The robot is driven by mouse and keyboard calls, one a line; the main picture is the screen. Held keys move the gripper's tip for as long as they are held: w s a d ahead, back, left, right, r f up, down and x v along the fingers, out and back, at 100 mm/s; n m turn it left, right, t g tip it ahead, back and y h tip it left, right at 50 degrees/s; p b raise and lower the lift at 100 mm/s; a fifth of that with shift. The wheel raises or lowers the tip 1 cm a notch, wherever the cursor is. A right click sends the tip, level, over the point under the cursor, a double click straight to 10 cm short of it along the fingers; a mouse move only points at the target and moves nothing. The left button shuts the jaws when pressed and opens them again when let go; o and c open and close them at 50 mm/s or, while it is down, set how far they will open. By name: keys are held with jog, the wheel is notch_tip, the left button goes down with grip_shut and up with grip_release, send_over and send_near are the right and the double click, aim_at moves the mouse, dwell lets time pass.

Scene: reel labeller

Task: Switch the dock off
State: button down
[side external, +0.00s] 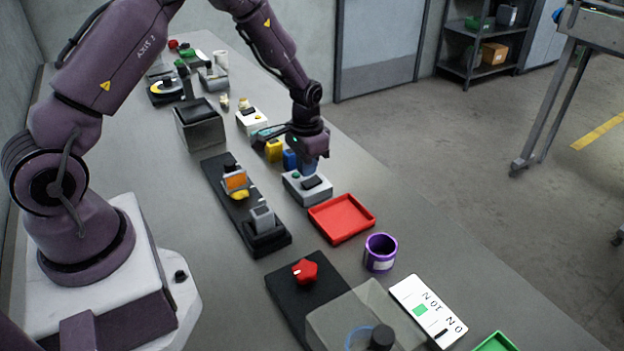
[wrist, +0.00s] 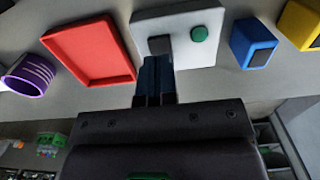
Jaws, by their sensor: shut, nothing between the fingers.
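A low white box (side external: 308,190) with a dark square part and a green round part stands on the bench; it may be the dock, but no label on it can be read. In the wrist view the box (wrist: 178,18) carries the dark square (wrist: 158,44) left of the green round part (wrist: 199,34). Whether the green part is a lamp or a button I cannot tell. My gripper (side external: 307,168) is over the box, pointing down, shut and empty. In the wrist view its blue fingertips (wrist: 157,61) are at the dark square; contact is unclear.
A red tray (side external: 341,217) lies close beside the box, with a purple cup (side external: 380,252) beyond it. Blue (side external: 290,159) and yellow (side external: 274,150) blocks stand close behind. A black rail (side external: 222,190) with fixtures lies to the left. A red knob (side external: 304,271) sits on a dark plate in front.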

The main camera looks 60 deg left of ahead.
aim_at(307, 183)
jog(key=shift+r, duration=2.2)
jog(key=s+d+r+t, duration=0.2)
jog(key=s+d+r, duration=0.3)
jog(key=s+r, duration=0.6)
jog(key=s+d+r+t, duration=0.3)
jog(key=s+d+r, duration=0.2)
jog(key=s+r, duration=0.5)
notch_tip(307, 183, up, 3)
jog(key=shift+s+d+r+t, duration=0.1)
jog(key=shift+s+d+t, duration=0.15)
jog(key=shift+s+t, duration=0.1)
